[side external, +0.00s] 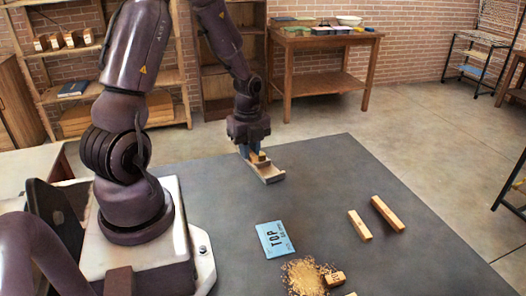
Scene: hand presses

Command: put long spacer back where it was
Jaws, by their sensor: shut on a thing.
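My gripper (255,150) points down at the back of the dark table. It is shut on a small wooden piece (260,158), of which only a short part shows below the fingers. A light wooden holder (268,174) with a raised end lies right under and beside this piece. I cannot tell whether the piece touches it. Two wooden bars lie on the right side of the table, apart from my gripper: a longer bar (388,214) and a shorter bar (360,226). I cannot tell from their looks which piece is the long spacer.
A blue card marked TOP (274,239) lies mid-table. A pile of wood crumbs (305,276) is at the front, with a small wooden block (335,279) at its right edge. The dark table (330,180) is clear between the holder and the bars.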

